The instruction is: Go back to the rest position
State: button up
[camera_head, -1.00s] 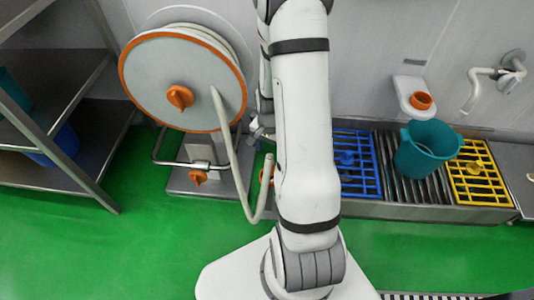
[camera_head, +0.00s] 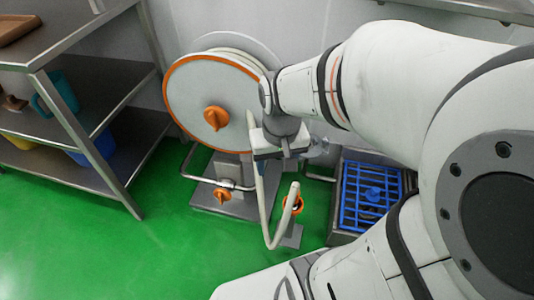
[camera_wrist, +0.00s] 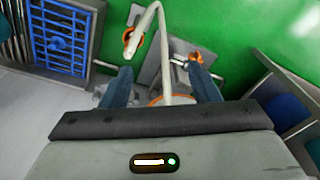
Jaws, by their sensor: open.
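My gripper (camera_wrist: 158,78) is open in the wrist view, with its two blue-grey fingers spread apart and nothing held between them. The pale hose and the floor show beyond the gap. In the head view my arm reaches in from the right, and its wrist end hangs in front of the right side of the hose reel (camera_head: 190,88). The fingers are hard to make out there. The reel is a grey disc with an orange rim and an orange knob (camera_head: 215,118). Its pale hose (camera_head: 268,205) hangs down in a loop, also visible in the wrist view (camera_wrist: 165,52).
A metal shelf (camera_head: 140,80) stands at left, holding a teal jug (camera_head: 60,93) and other containers. A blue grid (camera_head: 365,195) lies on the drain at the wall, partly behind my arm. An orange ring fitting (camera_head: 293,198) stands beside the hose. Green floor is clear at lower left.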

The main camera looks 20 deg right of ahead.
jog(key=shift+s+a+r+n, duration=0.75)
jog(key=shift+s+a, duration=0.2)
jog(key=shift+s, duration=0.15)
jog(key=shift+s, duration=0.1)
dwell(0.5)
